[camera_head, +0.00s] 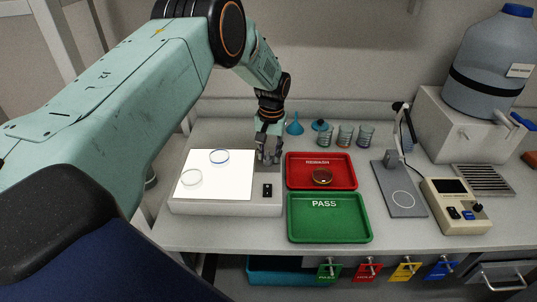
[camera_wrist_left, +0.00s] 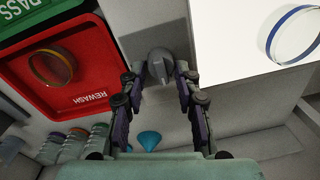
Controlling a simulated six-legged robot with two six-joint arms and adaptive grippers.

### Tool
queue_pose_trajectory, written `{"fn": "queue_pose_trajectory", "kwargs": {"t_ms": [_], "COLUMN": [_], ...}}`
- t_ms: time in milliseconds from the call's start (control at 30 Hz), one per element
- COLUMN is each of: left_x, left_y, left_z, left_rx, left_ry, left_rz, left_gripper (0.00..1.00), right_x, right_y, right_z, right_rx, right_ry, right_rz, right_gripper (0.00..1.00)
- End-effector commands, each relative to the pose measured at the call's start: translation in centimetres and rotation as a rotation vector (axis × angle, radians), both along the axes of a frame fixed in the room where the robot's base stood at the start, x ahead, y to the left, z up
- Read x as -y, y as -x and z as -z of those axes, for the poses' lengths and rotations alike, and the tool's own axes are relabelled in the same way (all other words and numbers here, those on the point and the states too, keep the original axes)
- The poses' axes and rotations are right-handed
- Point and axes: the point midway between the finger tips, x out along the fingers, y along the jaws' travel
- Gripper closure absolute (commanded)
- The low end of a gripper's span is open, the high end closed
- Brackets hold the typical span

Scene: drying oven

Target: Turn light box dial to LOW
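The light box (camera_head: 227,208) stands on the bench with its bright white panel (camera_head: 213,184) lit. Its grey dial (camera_wrist_left: 165,66) shows in the left wrist view on the grey strip beside the panel; the dial's markings cannot be read. My left gripper (camera_head: 268,157) reaches down over this strip and hides the dial in the head view. In the left wrist view its fingers (camera_wrist_left: 158,75) are apart, one on each side of the dial, with a small gap showing at the left finger. My right gripper is out of view.
A black switch (camera_head: 267,190) sits on the box's front right. The red REWASH tray (camera_head: 339,183), holding a dish (camera_head: 322,176), and green PASS tray (camera_head: 329,230) are close on the right. Beakers (camera_head: 345,136) and a blue funnel (camera_head: 295,125) stand behind.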

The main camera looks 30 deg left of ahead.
Motion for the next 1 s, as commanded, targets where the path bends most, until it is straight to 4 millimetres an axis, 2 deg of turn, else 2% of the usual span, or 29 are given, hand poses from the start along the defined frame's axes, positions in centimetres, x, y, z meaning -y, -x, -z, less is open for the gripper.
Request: {"fn": "queue_pose_trajectory", "kwargs": {"t_ms": [33,167,433,533,667,1000], "left_x": [0.0,0.1,0.1,0.1,0.2,0.5], "left_y": [0.2,0.3,0.4,0.4,0.3,0.2], "left_z": [0.2,0.3,0.4,-0.1,-2.0,-8.8], "left_rx": [-0.005,-0.009,-0.012,-0.011,-0.009,-0.008], "left_ry": [0.001,0.002,0.002,0.002,0.002,0.001], "left_rz": [0.000,0.001,0.000,0.001,0.002,0.001], "left_gripper": [0.61,0.51,0.51,0.51,0.51,0.51], "right_x": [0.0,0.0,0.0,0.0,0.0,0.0], "right_y": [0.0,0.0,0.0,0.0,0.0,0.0], "right_z": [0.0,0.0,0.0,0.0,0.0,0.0], "right_rx": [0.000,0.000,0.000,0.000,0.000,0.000], "right_ry": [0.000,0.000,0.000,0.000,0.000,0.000], "right_rz": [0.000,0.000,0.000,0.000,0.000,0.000], "right_gripper": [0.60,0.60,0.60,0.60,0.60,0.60]}}
